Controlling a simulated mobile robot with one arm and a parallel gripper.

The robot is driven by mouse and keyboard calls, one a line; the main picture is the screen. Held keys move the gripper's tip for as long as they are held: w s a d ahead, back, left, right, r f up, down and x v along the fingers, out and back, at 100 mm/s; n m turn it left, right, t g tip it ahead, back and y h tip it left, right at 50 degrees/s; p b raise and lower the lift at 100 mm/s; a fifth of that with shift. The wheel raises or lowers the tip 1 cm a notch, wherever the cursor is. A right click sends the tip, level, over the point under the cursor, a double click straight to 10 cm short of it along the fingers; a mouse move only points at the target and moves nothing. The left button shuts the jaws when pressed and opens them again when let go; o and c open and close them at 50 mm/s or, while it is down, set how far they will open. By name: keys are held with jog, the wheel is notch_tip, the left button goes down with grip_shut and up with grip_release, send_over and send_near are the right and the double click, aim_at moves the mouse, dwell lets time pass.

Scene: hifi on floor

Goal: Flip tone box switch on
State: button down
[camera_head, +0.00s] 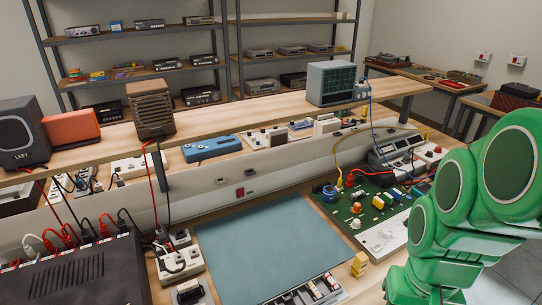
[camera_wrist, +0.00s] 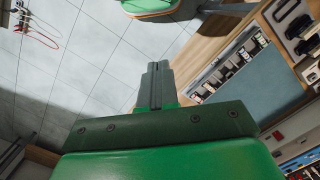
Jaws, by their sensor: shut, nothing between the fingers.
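My gripper (camera_wrist: 157,68) is shut and empty in the wrist view. It hangs over the tiled floor, beside the workbench edge and apart from everything on the bench. In the head view my green arm fills the right side and the fingers are out of sight. I cannot tell for sure which box is the tone box, and no switch lever can be made out.
A blue-grey mat (camera_head: 272,247) lies clear on the bench. A green circuit board (camera_head: 372,205) with wires stands right of it. A black box with red plugs (camera_head: 75,270) is at front left. The raised shelf (camera_head: 230,125) holds speakers and an oscilloscope (camera_head: 331,83).

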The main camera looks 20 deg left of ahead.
jog(key=w+a+r+n, duration=0.2)
jog(key=w+a, duration=0.9)
jog(key=a, duration=0.3)
jog(key=n+t, duration=0.2)
jog(key=n, duration=0.4)
send_over(161, 260)
jog(key=s+d, duration=0.2)
notch_tip(161, 260, down, 9)
jog(key=shift+w+a+f+y, duration=0.15)
jog(key=shift+w+a+y, duration=0.1)
jog(key=shift+y, duration=0.15)
jog(key=f, duration=0.4)
jog(key=w+f, duration=0.1)
jog(key=f, duration=0.4)
jog(key=a+f, duration=0.1)
jog(key=f, duration=0.4)
jog(key=shift+w, duration=0.15)
